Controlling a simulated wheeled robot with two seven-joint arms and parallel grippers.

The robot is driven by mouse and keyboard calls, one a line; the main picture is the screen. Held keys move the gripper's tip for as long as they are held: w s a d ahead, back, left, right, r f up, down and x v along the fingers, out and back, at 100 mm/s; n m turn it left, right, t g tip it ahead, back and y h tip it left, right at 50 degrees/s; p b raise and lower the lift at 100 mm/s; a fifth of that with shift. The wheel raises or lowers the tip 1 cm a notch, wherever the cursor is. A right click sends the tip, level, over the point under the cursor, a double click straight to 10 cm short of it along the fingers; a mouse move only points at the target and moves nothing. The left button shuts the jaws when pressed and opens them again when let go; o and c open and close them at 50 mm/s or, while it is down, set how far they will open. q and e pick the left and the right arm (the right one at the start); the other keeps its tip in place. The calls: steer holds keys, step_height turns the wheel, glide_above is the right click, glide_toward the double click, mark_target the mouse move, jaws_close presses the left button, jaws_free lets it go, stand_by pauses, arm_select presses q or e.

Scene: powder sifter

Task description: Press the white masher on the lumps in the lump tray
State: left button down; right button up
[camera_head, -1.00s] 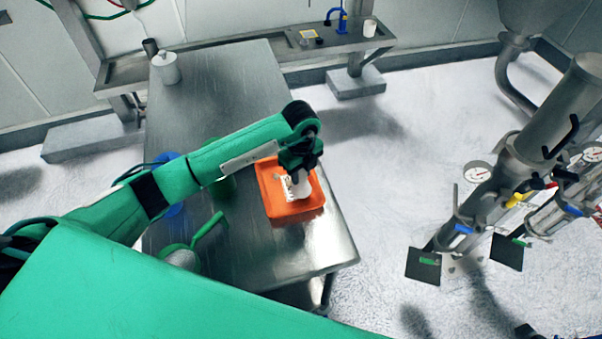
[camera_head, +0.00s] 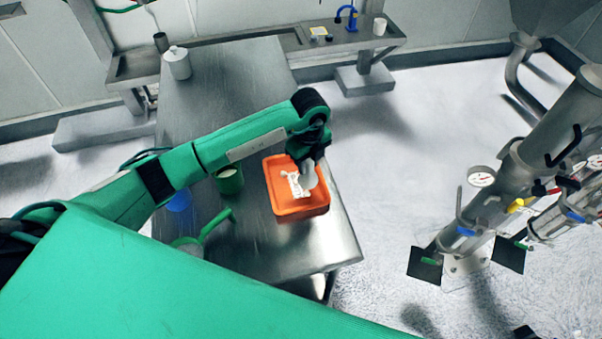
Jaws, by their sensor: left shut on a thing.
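The orange lump tray (camera_head: 289,211) sits on the steel table near its right edge. White lumps (camera_head: 294,184) lie inside it, toward the middle. My left gripper (camera_head: 307,162) is over the right part of the tray, pointing down, and is shut on the white masher (camera_head: 308,178). The masher is just right of the lumps; I cannot tell whether its face touches the tray floor. The gripper hides its handle. My right gripper is not in view.
A green cup (camera_head: 229,181) stands left of the tray, with a green-handled tool (camera_head: 216,224) in front and a blue item (camera_head: 179,201) beside it. A white lidded jar (camera_head: 177,63) stands at the table's far end. Steel pipework (camera_head: 545,150) stands at the right.

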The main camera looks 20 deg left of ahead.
mark_target(308, 177)
arm_select(q)
steer(key=shift+f+b, duration=2.2)
steer(key=shift+f, duration=0.95)
steer(key=shift+f+b, duration=0.6)
steer(key=shift+r, duration=0.15)
steer(key=shift+r+p, duration=2.4)
steer(key=shift+r, duration=1.3)
steer(key=shift+f, duration=0.1)
